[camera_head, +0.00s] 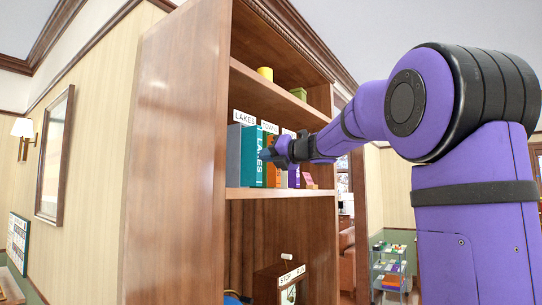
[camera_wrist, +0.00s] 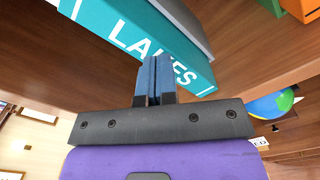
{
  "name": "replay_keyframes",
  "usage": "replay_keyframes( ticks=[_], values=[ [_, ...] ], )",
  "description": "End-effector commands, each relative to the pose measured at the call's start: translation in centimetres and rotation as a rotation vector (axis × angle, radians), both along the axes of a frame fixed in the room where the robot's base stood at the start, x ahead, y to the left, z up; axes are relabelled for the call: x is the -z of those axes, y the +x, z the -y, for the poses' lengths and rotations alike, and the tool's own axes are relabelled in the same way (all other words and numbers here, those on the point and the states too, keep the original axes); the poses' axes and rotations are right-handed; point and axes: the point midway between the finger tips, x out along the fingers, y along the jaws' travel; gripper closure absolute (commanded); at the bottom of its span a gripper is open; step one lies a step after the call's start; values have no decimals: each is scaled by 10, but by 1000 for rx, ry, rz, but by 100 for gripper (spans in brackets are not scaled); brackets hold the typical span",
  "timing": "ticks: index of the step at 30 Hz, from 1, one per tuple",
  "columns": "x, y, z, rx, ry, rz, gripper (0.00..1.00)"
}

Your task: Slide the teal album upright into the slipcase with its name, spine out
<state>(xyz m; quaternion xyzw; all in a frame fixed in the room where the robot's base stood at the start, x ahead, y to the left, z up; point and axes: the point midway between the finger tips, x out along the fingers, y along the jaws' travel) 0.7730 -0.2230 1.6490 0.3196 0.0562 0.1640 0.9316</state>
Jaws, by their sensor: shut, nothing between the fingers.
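The teal album (camera_head: 253,152) stands upright on the middle shelf with its white LAKES lettering facing out. It also shows close up in the wrist view (camera_wrist: 126,26). A grey slipcase (camera_head: 234,152) stands at its left, under the white LAKES label (camera_head: 244,117). The album appears to be at least partly in the slipcase; how deep I cannot tell. My gripper (camera_head: 266,154) is in front of the album's spine, at its right side in the head view. Its blue fingers (camera_wrist: 152,78) are together and empty, close to the spine; contact is unclear.
An orange album (camera_head: 272,172) and a purple one (camera_head: 293,177) stand to the right, partly behind my gripper. The bookcase's tall side panel (camera_head: 176,160) rises at the left. The upper shelf holds a yellow object (camera_head: 265,73) and a green one (camera_head: 299,93). A globe (camera_wrist: 272,106) shows below.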

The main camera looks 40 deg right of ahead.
Motion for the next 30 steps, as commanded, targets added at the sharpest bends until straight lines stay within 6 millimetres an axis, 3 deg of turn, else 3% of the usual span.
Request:
replay_keyframes(
  ticks=[30],
  values=[
    [1, 11, -4, 0, 0, -2, 100]
  ],
)
